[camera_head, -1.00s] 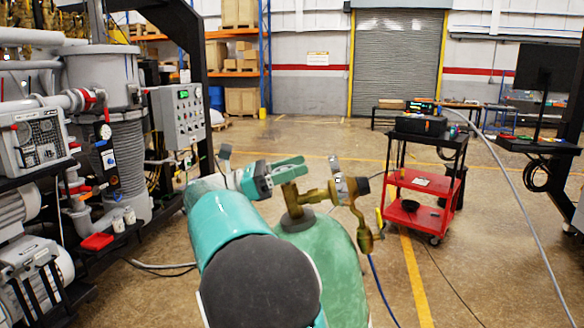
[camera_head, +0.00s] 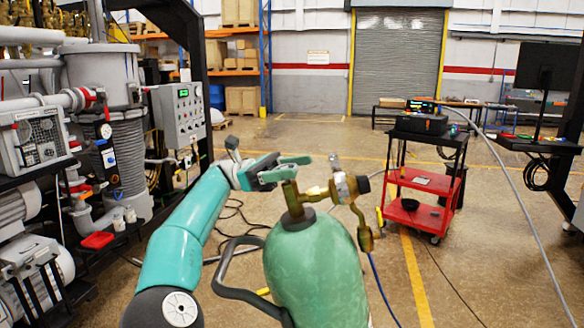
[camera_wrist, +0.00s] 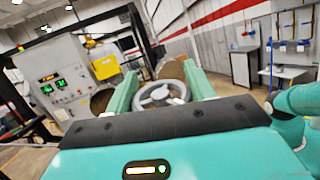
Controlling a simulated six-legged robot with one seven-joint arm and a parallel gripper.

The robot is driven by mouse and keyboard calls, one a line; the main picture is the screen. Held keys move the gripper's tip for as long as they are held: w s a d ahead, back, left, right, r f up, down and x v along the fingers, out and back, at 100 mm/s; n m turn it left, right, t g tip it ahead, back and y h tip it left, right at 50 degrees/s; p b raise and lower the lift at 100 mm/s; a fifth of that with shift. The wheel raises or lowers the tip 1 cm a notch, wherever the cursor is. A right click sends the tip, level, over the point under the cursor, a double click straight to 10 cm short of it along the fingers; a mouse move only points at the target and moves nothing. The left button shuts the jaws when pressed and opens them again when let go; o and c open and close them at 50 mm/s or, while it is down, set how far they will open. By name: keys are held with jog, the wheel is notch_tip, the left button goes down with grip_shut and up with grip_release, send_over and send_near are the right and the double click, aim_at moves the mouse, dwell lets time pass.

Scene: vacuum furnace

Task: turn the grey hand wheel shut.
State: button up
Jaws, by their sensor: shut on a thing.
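The grey hand wheel (camera_wrist: 160,95) shows in the wrist view as a round spoked rim between the two green fingers of my gripper (camera_wrist: 162,70). My gripper is shut on it. In the head view my gripper (camera_head: 292,167) is at the top of the brass valve (camera_head: 294,198), and its fingers and body hide the wheel. The valve stands upright on a green gas cylinder (camera_head: 315,265). A brass regulator fitting (camera_head: 345,188) sticks out to the right of the valve.
A cart handle (camera_head: 228,292) curves beside the cylinder. A blue hose (camera_head: 380,285) hangs at its right. A red trolley (camera_head: 420,180) stands further right. A grey control box (camera_head: 180,112) and furnace equipment are at the left. The floor behind the cylinder is mostly clear.

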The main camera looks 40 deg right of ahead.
jog(key=shift+a+m+g+y, duration=0.2)
jog(key=shift+m+g+y, duration=0.2)
jog(key=shift+m+y, duration=1)
jog(key=shift+f+y, duration=0.1)
jog(key=shift+y, duration=0.7)
jog(key=o, duration=1)
jog(key=shift+s, duration=0.2)
jog(key=shift+w, duration=0.1)
